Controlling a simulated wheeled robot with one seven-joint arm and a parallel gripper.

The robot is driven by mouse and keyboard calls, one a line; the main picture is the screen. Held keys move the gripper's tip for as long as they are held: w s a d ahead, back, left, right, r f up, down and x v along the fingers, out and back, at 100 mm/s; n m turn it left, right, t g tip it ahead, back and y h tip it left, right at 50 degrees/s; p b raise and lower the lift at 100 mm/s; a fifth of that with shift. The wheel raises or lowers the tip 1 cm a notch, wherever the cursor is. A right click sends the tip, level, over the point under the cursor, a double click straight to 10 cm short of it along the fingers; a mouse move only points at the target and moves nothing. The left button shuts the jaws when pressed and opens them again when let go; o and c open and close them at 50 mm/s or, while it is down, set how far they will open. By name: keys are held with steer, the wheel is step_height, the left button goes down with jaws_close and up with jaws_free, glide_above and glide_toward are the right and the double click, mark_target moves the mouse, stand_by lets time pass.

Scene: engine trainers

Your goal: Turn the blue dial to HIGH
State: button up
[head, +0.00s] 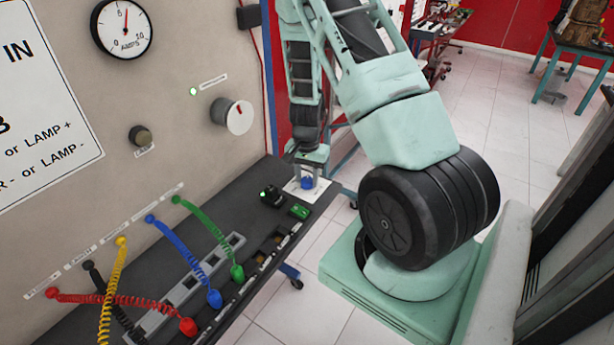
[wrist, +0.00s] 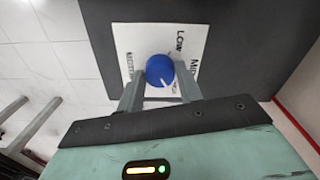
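The blue dial (head: 307,183) sits on a white label plate (head: 318,188) at the right end of the dark bench panel. In the wrist view the round blue dial (wrist: 160,68) has a white pointer mark facing the bottom of the picture, slightly right. LOW is readable above it on the plate (wrist: 148,35); other lettering is small or partly hidden. My gripper (wrist: 160,80) is over the dial with its two fingers apart, one on each side. I cannot tell whether they touch it. In the head view my gripper (head: 306,173) points down at the dial.
A black switch (head: 271,194) and green block (head: 299,211) are near the dial. Coloured coiled cables (head: 180,245) lie to the left. A panel with a gauge (head: 123,28) and white knob (head: 232,116) rises behind. Open floor (head: 520,130) lies to the right.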

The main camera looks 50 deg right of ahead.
mark_target(307, 180)
steer(key=o, duration=0.3)
step_height(307, 180, up, 18)
steer(key=shift+f+b, duration=0.25)
steer(key=shift+b, duration=0.15)
stand_by(0.6)
steer(key=a+r+n+y+b, duration=0.15)
steer(key=a+n, duration=0.75)
steer(key=a, duration=1.4)
steer(key=s+a+r+n, duration=0.1)
steer(key=s+a+n, duration=1.2)
steer(key=s+a, duration=0.4)
steer(key=shift+a+r+h, duration=0.15)
steer(key=shift+a+h, duration=0.05)
steer(key=shift+h, duration=0.25)
